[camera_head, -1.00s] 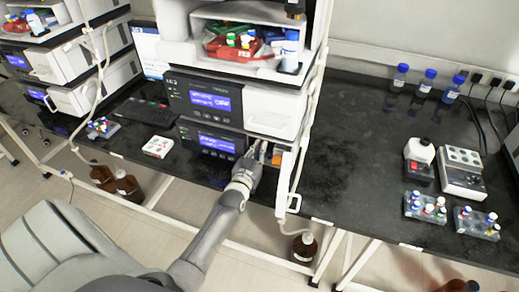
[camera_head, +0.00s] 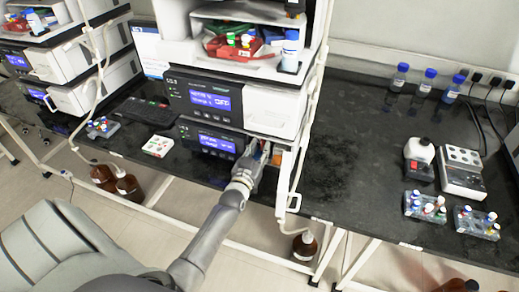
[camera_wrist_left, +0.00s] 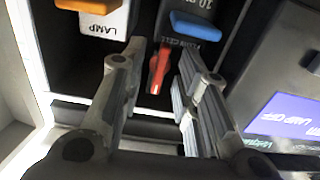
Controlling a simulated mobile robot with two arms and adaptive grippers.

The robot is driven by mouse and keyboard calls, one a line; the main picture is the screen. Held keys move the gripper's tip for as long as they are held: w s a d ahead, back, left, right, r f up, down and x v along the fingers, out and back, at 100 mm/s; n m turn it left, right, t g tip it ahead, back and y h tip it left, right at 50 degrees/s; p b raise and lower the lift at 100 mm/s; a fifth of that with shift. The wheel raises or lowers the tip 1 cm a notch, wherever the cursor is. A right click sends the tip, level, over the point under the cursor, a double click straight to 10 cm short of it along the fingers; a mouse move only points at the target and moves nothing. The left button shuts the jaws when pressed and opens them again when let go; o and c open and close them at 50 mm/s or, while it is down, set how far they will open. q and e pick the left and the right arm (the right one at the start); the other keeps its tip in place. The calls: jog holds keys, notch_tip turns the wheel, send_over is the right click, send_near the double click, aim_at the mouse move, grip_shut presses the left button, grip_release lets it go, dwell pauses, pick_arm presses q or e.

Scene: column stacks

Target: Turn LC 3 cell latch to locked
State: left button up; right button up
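The LC 3 stack (camera_head: 203,97) stands at the middle of the bench. The lower unit (camera_head: 212,141) has its compartment door (camera_head: 288,172) open. Inside, in the left wrist view, a blue latch (camera_wrist_left: 195,27) sits on the grey cell block, whose label is upside down. A thin red part (camera_wrist_left: 160,68) hangs beside it. My left gripper (camera_wrist_left: 160,62) is open at the compartment, one finger on each side of the red part. Its right fingertip is just below the blue latch; I cannot tell whether they touch. My right gripper is not in view.
An orange latch on the white LAMP block (camera_wrist_left: 95,18) is left of the fingers in the wrist view. A display panel (camera_wrist_left: 285,118) is at the right. Vial racks (camera_head: 425,206) and blue-capped bottles (camera_head: 425,85) stand right; the middle bench is clear.

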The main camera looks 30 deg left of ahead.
pick_arm(q)
jog(key=v, duration=1.2)
jog(key=shift+s+f, duration=0.1)
dwell(0.5)
